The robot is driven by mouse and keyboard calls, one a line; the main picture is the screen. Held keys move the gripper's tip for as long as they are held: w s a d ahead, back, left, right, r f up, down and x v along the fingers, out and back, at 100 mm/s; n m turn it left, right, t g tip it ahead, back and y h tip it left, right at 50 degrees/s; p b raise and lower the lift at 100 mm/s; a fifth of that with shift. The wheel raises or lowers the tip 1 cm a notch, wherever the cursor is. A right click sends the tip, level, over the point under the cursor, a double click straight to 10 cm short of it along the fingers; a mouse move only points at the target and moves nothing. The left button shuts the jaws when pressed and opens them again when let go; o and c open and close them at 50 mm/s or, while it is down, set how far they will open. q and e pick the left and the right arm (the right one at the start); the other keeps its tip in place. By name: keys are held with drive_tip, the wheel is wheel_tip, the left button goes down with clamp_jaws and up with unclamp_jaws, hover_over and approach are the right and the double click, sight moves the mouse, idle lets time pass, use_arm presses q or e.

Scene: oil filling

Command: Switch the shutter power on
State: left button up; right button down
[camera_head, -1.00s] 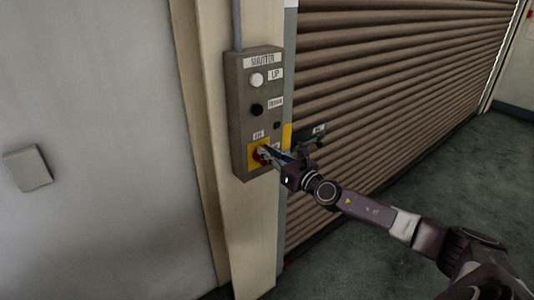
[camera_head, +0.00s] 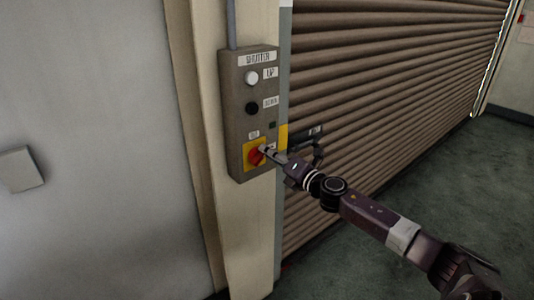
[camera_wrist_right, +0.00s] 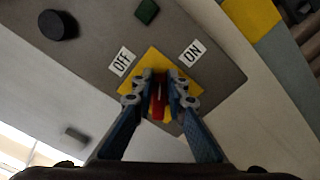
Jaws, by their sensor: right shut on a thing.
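The grey shutter control box (camera_head: 240,110) is fixed to the cream door post, labelled SHUTTER. Near its bottom is a red rotary power switch (camera_head: 255,156) on a yellow plate (camera_head: 248,169). In the right wrist view the red switch (camera_wrist_right: 158,108) stands between the two fingers, with an OFF label (camera_wrist_right: 122,61) at upper left and an ON label (camera_wrist_right: 192,53) at upper right. My right gripper (camera_head: 264,151) is shut on the switch; it also shows in the right wrist view (camera_wrist_right: 159,84). The fingers partly hide the switch. My left gripper is not in view.
Above the switch are a white UP button (camera_head: 252,78), a black button (camera_head: 252,108) and a small dark green indicator (camera_head: 272,125). The brown slatted shutter (camera_head: 390,80) is right of the post. The green floor (camera_head: 470,180) is clear.

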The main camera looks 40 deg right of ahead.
drive_tip(key=shift+d+f+m+p, duration=0.15)
drive_tip(key=shift+f+m, duration=0.1)
drive_tip(key=shift+m, duration=0.95)
drive_tip(key=shift+d+f+m+p, duration=0.15)
drive_tip(key=shift+f+m, duration=0.1)
drive_tip(key=shift+m, duration=0.95)
drive_tip(key=shift+d+f+m+p, duration=0.15)
drive_tip(key=shift+f+m, duration=0.1)
drive_tip(key=shift+m, duration=0.95)
drive_tip(key=shift+a, duration=0.1)
drive_tip(key=c, duration=1.9)
unclamp_jaws()
drive_tip(key=shift+f, duration=0.1)
drive_tip(key=shift+c, duration=0.2)
drive_tip(key=shift+s, duration=0.1)
drive_tip(key=s, duration=1.1)
drive_tip(key=shift+s+d, duration=0.4)
drive_tip(key=shift+d, duration=0.05)
